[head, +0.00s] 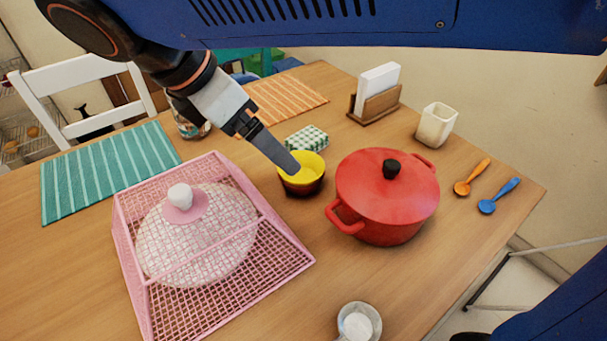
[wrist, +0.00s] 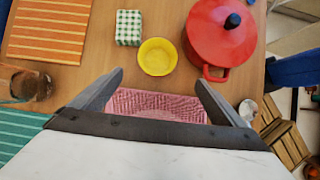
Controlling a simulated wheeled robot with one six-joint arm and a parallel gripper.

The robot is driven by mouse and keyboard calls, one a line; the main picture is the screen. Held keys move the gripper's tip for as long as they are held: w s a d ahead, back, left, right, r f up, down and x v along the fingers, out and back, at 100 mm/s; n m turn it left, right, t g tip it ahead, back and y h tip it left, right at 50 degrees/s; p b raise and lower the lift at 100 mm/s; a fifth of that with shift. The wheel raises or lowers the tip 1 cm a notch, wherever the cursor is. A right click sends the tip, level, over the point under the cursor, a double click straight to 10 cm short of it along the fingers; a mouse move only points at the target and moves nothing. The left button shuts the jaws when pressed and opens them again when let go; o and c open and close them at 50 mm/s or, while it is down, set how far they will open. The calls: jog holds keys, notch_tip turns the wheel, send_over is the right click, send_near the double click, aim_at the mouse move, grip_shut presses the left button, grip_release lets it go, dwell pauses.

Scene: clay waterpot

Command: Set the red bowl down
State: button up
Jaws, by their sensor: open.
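The red bowl (head: 304,186) is dark red outside and yellow inside. It stands upright on the wooden table, left of the red pot, and looks empty. In the wrist view the bowl (wrist: 157,57) lies just beyond the fingertips, roughly centred between them. My gripper (head: 294,168) points down toward the bowl in the head view, one finger overlapping its yellow inside. In the wrist view my gripper (wrist: 160,78) has its two fingers wide apart with nothing held between them. Its exact height above the bowl is hard to tell.
A lidded red pot (head: 388,203) stands close right of the bowl. A pink mesh food cover (head: 285,255) is at the left front. A green checked block (head: 306,138) sits behind the bowl. A napkin holder (head: 375,102), white cup (head: 436,125) and spoons (head: 472,178) lie farther right.

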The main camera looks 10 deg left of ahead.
send_near(306, 175)
jog(key=shift+d+f, duration=0.25)
jog(key=shift+f, duration=0.3)
jog(key=shift+d+f, duration=0.25)
jog(key=shift+f, duration=0.3)
jog(key=shift+w+x, duration=0.2)
jog(key=shift+x, duration=1.15)
jog(key=shift+w+x, duration=0.2)
jog(key=shift+x, duration=1.15)
jog(key=shift+a+r, duration=0.1)
jog(key=shift+r, duration=0.05)
jog(key=c, duration=1.2)
